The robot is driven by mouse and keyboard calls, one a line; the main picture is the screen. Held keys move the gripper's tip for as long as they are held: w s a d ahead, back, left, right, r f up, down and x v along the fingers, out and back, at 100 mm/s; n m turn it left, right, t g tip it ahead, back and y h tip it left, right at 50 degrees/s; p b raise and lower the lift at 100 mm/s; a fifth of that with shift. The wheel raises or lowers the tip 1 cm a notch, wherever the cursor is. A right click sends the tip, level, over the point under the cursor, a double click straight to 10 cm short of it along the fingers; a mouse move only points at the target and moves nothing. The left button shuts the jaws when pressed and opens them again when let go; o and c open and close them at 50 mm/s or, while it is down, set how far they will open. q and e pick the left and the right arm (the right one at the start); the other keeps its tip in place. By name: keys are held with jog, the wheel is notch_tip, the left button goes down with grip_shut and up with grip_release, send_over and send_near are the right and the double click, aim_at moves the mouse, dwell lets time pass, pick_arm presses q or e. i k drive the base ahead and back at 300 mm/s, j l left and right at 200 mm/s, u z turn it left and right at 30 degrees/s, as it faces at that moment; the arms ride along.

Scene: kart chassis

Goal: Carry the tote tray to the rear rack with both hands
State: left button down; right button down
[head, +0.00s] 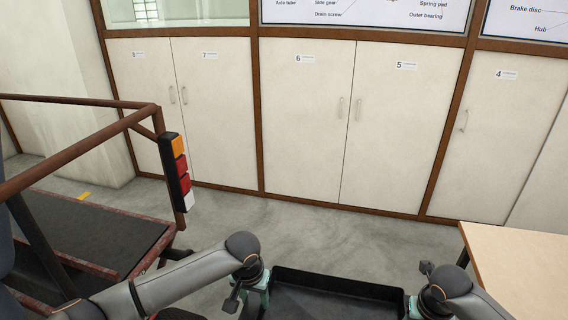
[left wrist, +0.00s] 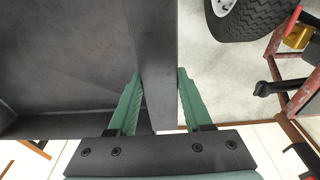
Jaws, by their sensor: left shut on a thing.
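The tote tray (head: 335,282) is a black, shallow, open box at the bottom middle of the head view; its near part is cut off. It looks empty where it shows. My left gripper (head: 258,296) is at its left side. In the left wrist view, the green fingers of my left gripper (left wrist: 158,100) are on either side of the tray's dark wall (left wrist: 155,50). My right gripper (head: 412,306) is at the tray's right side, its fingers hidden. What looks like the rear rack, a dark platform (head: 95,235) with rusty rails, is at the left, apart from the tray.
A wooden-topped table (head: 520,262) is at the right. White cabinets (head: 305,120) line the back wall. Grey floor (head: 300,228) lies clear before them. A tyre (left wrist: 255,18) shows in the left wrist view.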

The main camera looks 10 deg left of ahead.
aim_at(44, 218)
jog(key=i+u, duration=0.15)
jog(key=i, duration=0.4)
jog(key=i+z, duration=0.1)
jog(key=i, duration=1.65)
jog(key=i+u, duration=0.25)
jog(key=i, duration=0.3)
jog(key=i+l+u, duration=0.15)
jog(key=i+u, duration=0.25)
jog(key=i+j+u, duration=0.1)
jog(key=i+u, duration=0.25)
jog(key=u, duration=0.15)
jog(key=i+u, duration=0.45)
jog(key=k+l, duration=0.05)
jog(key=k, duration=0.05)
